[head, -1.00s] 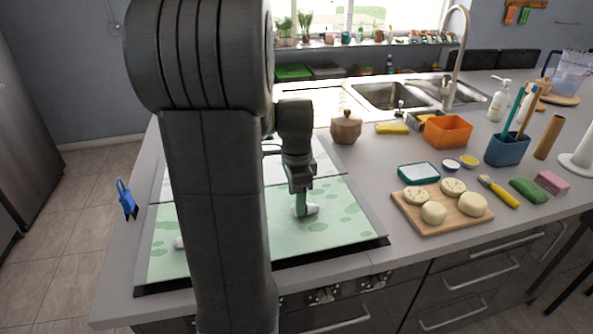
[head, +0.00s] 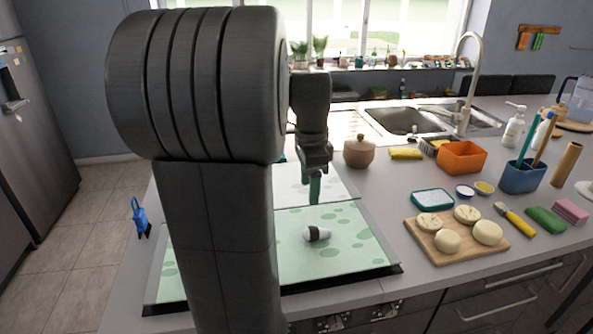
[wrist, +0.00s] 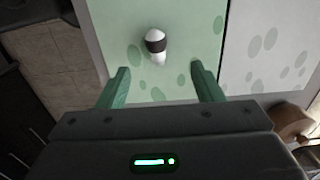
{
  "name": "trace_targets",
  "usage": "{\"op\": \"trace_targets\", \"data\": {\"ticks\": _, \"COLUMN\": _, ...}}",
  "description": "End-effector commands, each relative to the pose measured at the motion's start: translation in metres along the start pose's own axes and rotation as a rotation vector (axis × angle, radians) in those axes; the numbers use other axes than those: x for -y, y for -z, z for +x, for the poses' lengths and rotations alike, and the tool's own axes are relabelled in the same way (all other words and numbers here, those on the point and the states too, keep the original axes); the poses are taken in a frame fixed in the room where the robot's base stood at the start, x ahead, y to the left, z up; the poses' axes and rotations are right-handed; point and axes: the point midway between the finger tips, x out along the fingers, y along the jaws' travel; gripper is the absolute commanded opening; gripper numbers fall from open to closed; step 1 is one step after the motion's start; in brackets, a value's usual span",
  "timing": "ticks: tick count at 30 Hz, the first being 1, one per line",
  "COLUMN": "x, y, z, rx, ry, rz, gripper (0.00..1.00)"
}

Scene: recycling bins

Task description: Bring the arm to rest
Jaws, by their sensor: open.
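My gripper (head: 314,190) hangs above the board, with its green fingers pointing down. In the wrist view my gripper (wrist: 160,88) is open, its two green fingers apart with nothing between them. A small white object with a dark band (head: 317,234) lies on the green spotted board, apart from the fingers. It also shows in the wrist view (wrist: 155,42), beyond the fingertips. My large dark arm link hides the left part of the board in the head view.
The green spotted board (head: 345,258) lies on the grey counter. To its right are a wooden board (head: 428,243) with several pale rounds, a lidded pot (head: 359,151), an orange bin (head: 462,157) and a blue holder (head: 522,177). A blue item (head: 140,217) hangs at the left edge.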

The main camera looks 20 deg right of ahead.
Motion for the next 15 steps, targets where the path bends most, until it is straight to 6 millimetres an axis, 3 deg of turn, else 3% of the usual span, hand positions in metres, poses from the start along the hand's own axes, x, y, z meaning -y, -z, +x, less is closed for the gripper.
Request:
{"op": "trace_targets", "data": {"ticks": 8, "x": 0.0, "y": 0.0, "z": 0.014, "rx": 0.001, "ry": -0.003, "rz": 0.0, "gripper": 0.6}}
{"op": "trace_targets", "data": {"ticks": 15, "x": -0.001, "y": 0.0, "z": 0.058, "rx": 0.001, "ry": -0.005, "rz": 0.0, "gripper": 0.6}}
